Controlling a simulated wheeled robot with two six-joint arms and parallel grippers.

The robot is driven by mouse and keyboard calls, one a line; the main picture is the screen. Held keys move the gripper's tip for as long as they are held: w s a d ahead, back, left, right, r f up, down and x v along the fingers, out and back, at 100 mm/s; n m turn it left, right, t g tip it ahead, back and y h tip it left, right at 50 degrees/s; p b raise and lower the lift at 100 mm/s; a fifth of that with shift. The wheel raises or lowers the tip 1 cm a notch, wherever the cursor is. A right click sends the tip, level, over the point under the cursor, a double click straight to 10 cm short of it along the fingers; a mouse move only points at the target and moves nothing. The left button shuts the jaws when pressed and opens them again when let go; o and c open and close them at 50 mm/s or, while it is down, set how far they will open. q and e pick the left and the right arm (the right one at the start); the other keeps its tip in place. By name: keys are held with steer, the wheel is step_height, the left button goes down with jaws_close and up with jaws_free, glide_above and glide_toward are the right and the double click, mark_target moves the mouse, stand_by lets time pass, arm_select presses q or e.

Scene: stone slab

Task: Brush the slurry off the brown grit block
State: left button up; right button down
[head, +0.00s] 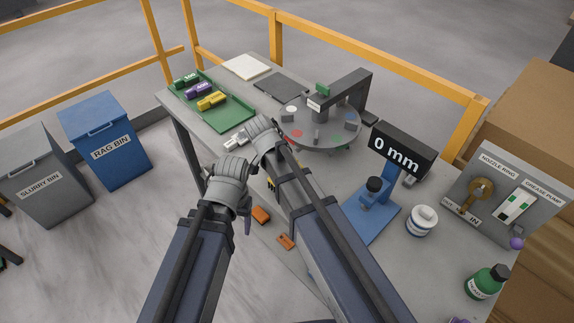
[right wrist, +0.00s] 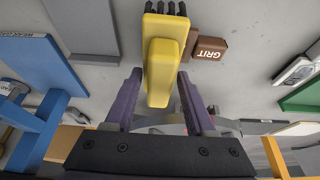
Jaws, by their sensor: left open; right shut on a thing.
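The brown grit block (right wrist: 210,48), with "GRIT" printed on its face, lies on the grey slab in the right wrist view. My arms hide it in the head view. A yellow brush (right wrist: 160,65) with dark bristles lies between the purple fingers of my right gripper (right wrist: 160,84), which is shut on its handle. The brush head is right beside the block; I cannot tell whether they touch. No slurry can be made out on the block's visible face. My left gripper (head: 247,226) is open at the slab's near edge, mostly hidden by its own wrist.
A turntable (head: 325,125) stands behind my right arm. A blue gauge stand (head: 370,208) reading "0 mm" and a white jar (head: 422,221) are to the right. A green tray (head: 233,113) with coloured blocks is at the back left. The slurry bin (head: 45,180) and rag bin (head: 105,140) stand left.

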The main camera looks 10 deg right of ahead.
steer(key=shift+s+a, duration=0.3)
steer(key=shift+a, duration=0.2)
steer(key=shift+d, duration=0.1)
steer(key=shift+w+d, duration=0.35)
steer(key=shift+d, duration=0.2)
steer(key=shift+w+d, duration=0.15)
steer(key=shift+w+d, duration=0.35)
steer(key=shift+d, duration=0.15)
steer(key=shift+r, duration=0.1)
